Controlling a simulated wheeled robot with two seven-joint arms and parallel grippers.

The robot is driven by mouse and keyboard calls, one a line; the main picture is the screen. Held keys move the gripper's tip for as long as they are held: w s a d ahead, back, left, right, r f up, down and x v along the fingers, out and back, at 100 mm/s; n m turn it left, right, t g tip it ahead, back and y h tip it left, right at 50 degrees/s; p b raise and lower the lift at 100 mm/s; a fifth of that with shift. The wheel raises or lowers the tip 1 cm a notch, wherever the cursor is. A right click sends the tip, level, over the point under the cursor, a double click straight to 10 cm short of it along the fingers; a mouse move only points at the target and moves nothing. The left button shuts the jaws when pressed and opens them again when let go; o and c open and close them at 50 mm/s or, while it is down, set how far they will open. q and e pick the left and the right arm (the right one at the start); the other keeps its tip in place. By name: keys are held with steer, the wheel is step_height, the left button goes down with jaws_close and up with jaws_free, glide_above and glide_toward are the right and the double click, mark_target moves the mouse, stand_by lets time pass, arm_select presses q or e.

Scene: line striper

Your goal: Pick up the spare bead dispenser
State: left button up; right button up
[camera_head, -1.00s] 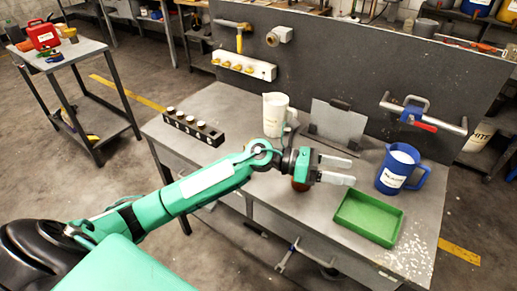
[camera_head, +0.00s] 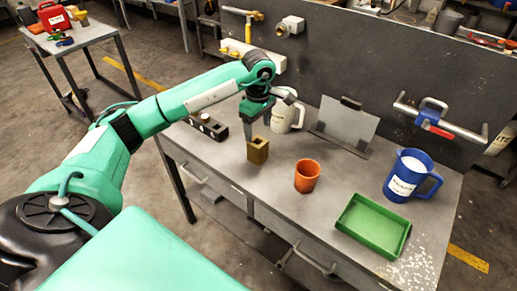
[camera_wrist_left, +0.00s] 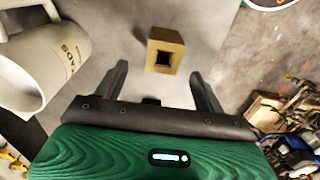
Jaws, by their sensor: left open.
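A small brass-coloured square block with a square opening (camera_head: 258,156), which looks like the dispenser, stands on the grey table. In the wrist view the block (camera_wrist_left: 165,36) lies just beyond my fingertips, roughly centred between them, and apart from them. My left gripper (camera_head: 267,134) points down above and close behind it, open and empty. Both fingers (camera_wrist_left: 158,70) show in the wrist view with nothing between them. My right gripper is not in view.
A white jug (camera_head: 282,118) marked BEADS in the wrist view stands close behind the gripper. An orange cup (camera_head: 307,177), green tray (camera_head: 345,232) and blue jug (camera_head: 401,186) are to the right. A dark rack (camera_head: 212,130) is at left. Bare table surrounds the block.

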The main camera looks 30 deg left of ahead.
mark_target(258, 141)
arm_select(q)
step_height(258, 141, down, 5)
steer(key=shift+f+p, duration=0.15)
steer(key=shift+p, duration=0.25)
steer(key=shift+s+f+p, duration=0.1)
steer(key=shift+f+p, duration=0.2)
steer(key=shift+f, duration=0.15)
steer(key=f+p, duration=0.1)
steer(key=f, duration=0.3)
steer(key=shift+s+d+p, duration=0.1)
steer(key=shift+s+p, duration=0.1)
steer(key=shift+p, duration=0.15)
steer(key=shift+f, duration=0.3)
steer(key=c, duration=1.5)
steer(key=shift+r, duration=0.1)
